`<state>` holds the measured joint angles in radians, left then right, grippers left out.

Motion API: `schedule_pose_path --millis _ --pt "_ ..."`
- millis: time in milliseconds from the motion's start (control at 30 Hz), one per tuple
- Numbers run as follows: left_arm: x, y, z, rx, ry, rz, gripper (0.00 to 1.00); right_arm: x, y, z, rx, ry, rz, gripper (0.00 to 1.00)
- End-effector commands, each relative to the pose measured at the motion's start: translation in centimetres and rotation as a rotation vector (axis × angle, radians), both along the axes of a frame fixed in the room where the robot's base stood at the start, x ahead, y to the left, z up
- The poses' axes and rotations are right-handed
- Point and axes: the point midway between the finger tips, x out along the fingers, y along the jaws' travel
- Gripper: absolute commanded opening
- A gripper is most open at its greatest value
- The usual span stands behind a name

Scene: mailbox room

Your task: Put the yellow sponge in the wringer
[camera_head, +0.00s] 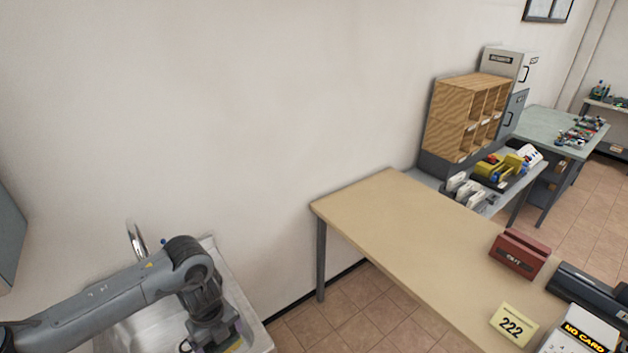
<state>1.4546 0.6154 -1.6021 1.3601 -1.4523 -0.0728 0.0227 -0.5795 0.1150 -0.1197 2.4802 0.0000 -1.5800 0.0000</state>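My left arm comes in from the left and reaches down into a metal sink (255,325). My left gripper (215,346) is low in the sink at the bottom edge of the picture, and its fingertips are cut off or hidden. A small yellow-green patch (234,346) shows right beside the gripper; it may be the sponge, but too little of it shows to be sure. I cannot tell whether the gripper holds it. I cannot make out the wringer. My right gripper is not in view.
A tan table (390,225) stands right of the sink, with a red box (519,254), a yellow 222 sign (514,324) and a dark device (590,290) on it. A wooden pigeonhole shelf (465,115) stands behind. Open tiled floor (345,322) lies between sink and table.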

Motion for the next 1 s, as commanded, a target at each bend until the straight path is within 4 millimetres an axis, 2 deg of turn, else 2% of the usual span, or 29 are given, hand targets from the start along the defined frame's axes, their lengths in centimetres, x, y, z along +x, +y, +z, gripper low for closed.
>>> schedule_pose_path --millis 200,400,800,1000 --pt "1.2 -2.4 1.4 0.0 -0.001 0.425 0.59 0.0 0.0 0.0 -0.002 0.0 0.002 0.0" --pt "1.4 -3.3 1.7 -0.001 0.0 0.854 0.59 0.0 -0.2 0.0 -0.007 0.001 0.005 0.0" --pt "0.5 -3.1 0.3 -0.001 0.001 1.72 0.59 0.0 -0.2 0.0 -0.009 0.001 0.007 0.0" --pt "0.2 -3.3 0.4 -0.002 0.0 2.081 0.59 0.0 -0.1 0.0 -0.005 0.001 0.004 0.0"
